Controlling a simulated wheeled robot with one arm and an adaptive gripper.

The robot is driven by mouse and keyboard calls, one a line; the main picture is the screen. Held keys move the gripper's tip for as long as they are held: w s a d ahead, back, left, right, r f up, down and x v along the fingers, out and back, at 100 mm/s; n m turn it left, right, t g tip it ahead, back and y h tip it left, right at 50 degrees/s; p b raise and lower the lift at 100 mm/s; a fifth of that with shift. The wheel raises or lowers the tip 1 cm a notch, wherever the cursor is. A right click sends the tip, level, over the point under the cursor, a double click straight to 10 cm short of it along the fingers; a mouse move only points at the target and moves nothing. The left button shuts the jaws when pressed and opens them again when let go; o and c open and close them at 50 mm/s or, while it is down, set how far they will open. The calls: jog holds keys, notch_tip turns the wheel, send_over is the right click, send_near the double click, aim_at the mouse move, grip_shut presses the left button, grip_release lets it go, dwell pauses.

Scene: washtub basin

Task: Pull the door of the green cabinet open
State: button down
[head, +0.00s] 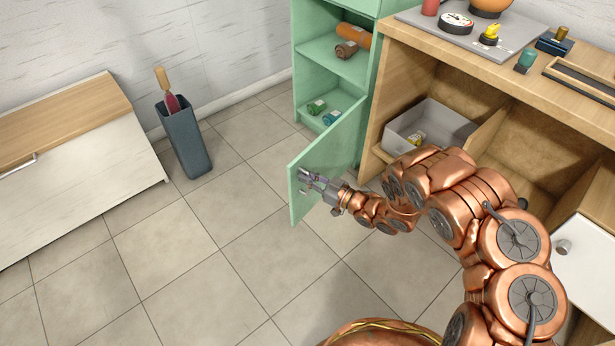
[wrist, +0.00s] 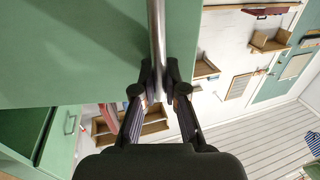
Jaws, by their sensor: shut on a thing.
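The green cabinet (head: 330,62) stands against the wall at the back, with its lower compartment exposed. Its green door (head: 335,152) stands swung out toward the open floor, well away from the frame. My gripper (head: 312,181) is at the door's free edge. In the wrist view my gripper (wrist: 159,82) has its two fingers closed around a vertical metal bar handle (wrist: 157,35) on the door (wrist: 75,50).
Bottles (head: 317,107) and brown rolls (head: 347,49) lie on the cabinet's shelves. A wooden workbench (head: 480,62) with a grey bin (head: 440,122) stands close on the right. A dark bin (head: 184,140) and a low chest (head: 75,160) stand left. Tiled floor between is clear.

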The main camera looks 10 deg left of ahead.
jog(key=c, duration=1.2)
grip_release()
jog(key=v, duration=1.2)
jog(key=shift+w, duration=0.1)
